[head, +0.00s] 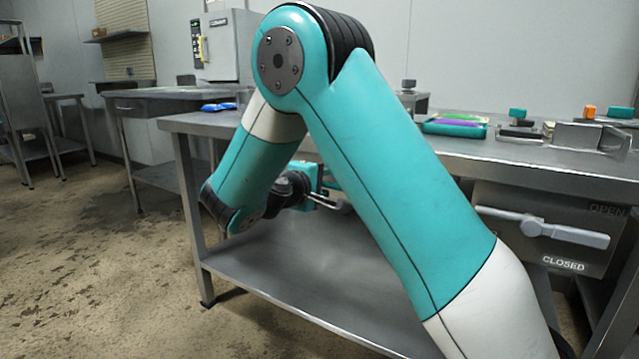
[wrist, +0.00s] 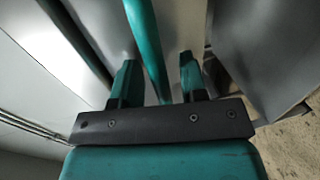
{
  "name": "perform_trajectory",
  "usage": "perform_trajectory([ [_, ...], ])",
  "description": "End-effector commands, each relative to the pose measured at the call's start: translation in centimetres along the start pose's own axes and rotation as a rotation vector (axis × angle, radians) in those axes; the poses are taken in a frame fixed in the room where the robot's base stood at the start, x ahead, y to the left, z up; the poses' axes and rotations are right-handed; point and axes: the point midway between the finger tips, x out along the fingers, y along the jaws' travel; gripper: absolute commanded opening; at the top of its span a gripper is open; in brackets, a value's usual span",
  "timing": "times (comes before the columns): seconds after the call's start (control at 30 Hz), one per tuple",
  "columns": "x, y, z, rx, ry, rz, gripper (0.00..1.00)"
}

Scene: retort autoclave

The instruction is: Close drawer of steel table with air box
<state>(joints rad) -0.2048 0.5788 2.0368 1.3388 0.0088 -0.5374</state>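My gripper (head: 326,199) is low in front of the near steel table (head: 200,122), just under its top, and partly hidden by my teal and white arm. No open drawer is clearly visible on the near table, whose front is partly hidden by my arm. The back-left steel table has a drawer front (head: 128,107) under its top. A grey cabinet (head: 229,45) stands there; I cannot tell whether it is the air box.
A lever (head: 540,228) on a panel marked OPEN and CLOSED is at the near table's right. A lower shelf (head: 290,285) spans beneath.

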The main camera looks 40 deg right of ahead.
Motion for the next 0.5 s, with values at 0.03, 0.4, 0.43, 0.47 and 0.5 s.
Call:
perform_trajectory([
  [0.03,-0.1,0.0,0.0,-0.001,0.001,0.0,0.39],
  [0.4,-6.3,0.4,-0.1,-0.005,0.006,0.0,0.39],
  [0.43,-7.1,0.4,-0.1,-0.005,0.006,-0.001,0.39],
  [0.47,-8.0,0.4,-0.1,-0.004,0.006,-0.001,0.39],
  [0.5,-9.0,0.4,-0.1,-0.004,0.006,0.001,0.39],
])
